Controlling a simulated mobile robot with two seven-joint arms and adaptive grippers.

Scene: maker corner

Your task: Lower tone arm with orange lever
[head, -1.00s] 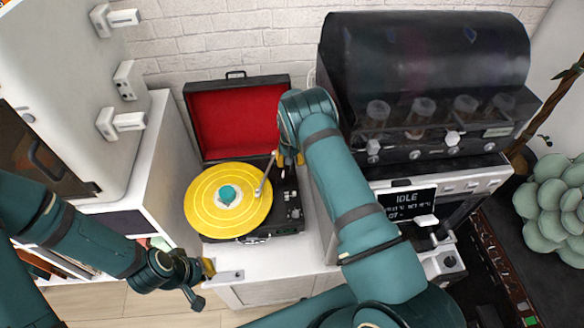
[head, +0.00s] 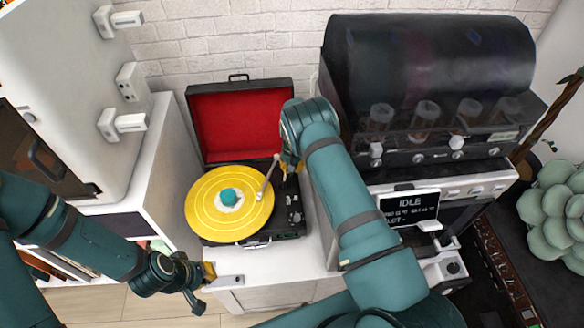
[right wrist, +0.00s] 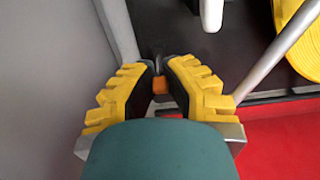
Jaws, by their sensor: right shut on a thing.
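The record player (head: 250,238) stands open on a white cabinet, its red-lined lid (head: 240,122) raised at the back. A yellow record (head: 212,225) with a teal centre lies on its platter. The tone arm (head: 265,182) reaches over the record's right side; I cannot tell whether its tip touches. It also shows in the right wrist view (right wrist: 280,50). The orange lever (right wrist: 160,86) sits between the yellow fingertips of my right gripper (right wrist: 158,80), which is shut on it. In the head view the right arm mostly hides this. My left gripper (head: 203,284) hangs near the cabinet's front, its opening unclear.
A dark-hooded machine (head: 430,90) with a display reading IDLE stands close to the right of the record player. A tall white cabinet (head: 75,80) stands at the left. A plant (head: 553,205) is at far right. The white top in front of the record player is clear.

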